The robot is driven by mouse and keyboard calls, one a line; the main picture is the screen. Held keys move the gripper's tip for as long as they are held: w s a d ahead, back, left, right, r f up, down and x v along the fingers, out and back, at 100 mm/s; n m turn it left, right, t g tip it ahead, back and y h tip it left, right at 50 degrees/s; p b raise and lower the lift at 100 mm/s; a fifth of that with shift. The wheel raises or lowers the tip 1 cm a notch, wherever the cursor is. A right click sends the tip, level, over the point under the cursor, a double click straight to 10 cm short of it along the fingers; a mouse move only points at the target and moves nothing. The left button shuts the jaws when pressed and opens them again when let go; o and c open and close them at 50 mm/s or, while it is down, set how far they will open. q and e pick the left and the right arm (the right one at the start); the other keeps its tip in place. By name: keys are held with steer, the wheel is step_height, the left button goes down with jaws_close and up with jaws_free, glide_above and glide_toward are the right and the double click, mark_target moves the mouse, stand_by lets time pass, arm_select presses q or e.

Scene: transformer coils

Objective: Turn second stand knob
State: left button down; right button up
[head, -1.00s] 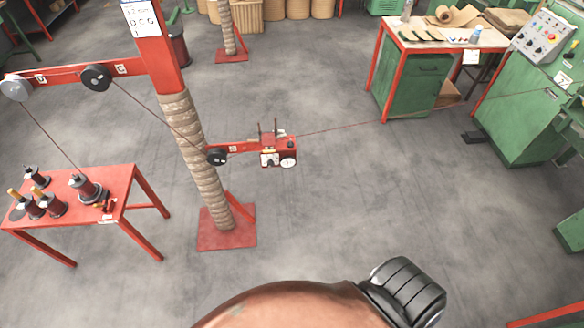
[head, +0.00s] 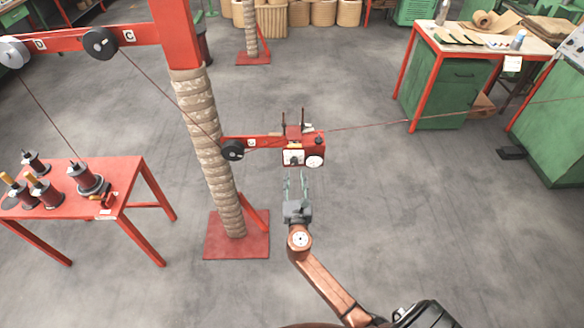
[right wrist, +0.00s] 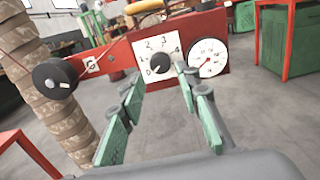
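The red tension box (head: 303,150) sits on a red arm of the rope-wrapped stand. On its front is a white dial plate with a black knob (head: 294,159). In the right wrist view the knob (right wrist: 158,63) shows large on a plate with numbers, its white mark pointing toward the lower left. My right gripper (head: 296,177) is below and in front of the knob, apart from it. In the right wrist view its green fingers (right wrist: 158,84) are spread with nothing between them. My left gripper is not in view.
A round gauge (right wrist: 208,58) is right of the knob. A black pulley (head: 232,150) and the wrapped column (head: 207,150) stand to the left. A thin wire runs from the box to the right. A red table (head: 135,178) with spools is at left.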

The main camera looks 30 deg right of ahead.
mark_target(294, 164)
steer(key=b+x, duration=0.1)
steer(key=x, duration=0.6)
steer(key=shift+f, duration=0.1)
steer(key=shift+c, duration=0.3)
steer(key=shift+a, duration=0.15)
jaws_close()
